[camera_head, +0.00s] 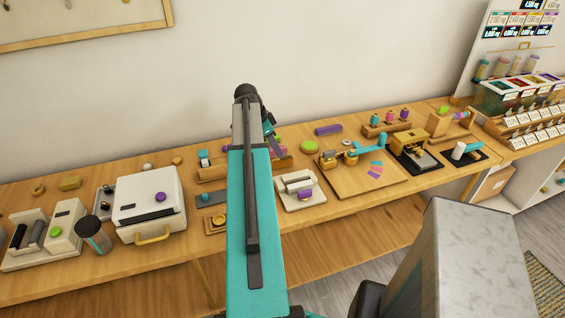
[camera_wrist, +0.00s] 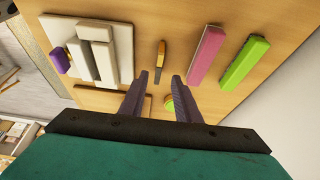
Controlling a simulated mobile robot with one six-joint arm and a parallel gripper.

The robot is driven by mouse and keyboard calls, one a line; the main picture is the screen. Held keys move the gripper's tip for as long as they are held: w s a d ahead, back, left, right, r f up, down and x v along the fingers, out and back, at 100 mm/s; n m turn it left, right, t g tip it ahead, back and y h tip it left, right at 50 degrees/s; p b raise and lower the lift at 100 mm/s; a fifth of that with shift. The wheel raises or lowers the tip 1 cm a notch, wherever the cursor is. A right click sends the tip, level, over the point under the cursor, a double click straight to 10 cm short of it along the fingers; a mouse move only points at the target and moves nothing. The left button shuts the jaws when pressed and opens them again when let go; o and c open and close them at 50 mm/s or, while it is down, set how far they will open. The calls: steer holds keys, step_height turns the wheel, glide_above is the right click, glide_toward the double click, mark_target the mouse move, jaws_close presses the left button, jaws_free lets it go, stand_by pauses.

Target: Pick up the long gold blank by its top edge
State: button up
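In the wrist view, a small narrow gold piece (camera_wrist: 161,55), seen nearly end-on, is on the light wood surface just beyond my fingertips; it looks like the long gold blank. One part of it is bright gold and another part dark. My gripper (camera_wrist: 160,77) is open, its two dark purple fingers apart with nothing held between them. The gold piece lines up with the gap between the fingers and appears apart from both. In the head view my arm covers the spot, and I cannot make out the blank or my fingertips there.
In the wrist view, a white device (camera_wrist: 98,50) with a purple knob (camera_wrist: 60,60) stands left of the blank. A pink bar (camera_wrist: 207,55) and a green bar (camera_wrist: 245,62) lie to its right. The head view shows a crowded wooden counter (camera_head: 330,207).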

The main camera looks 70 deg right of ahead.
mark_target(283, 158)
steer(key=shift+x, duration=1)
steer(key=shift+f, duration=0.1)
steer(key=shift+p+x, duration=1.25)
steer(key=shift+x, duration=0.05)
steer(key=shift+p+x, duration=0.3)
steer(key=shift+x, duration=0.95)
steer(key=shift+a, duration=0.1)
steer(key=shift+c, duration=0.2)
jaws_close()
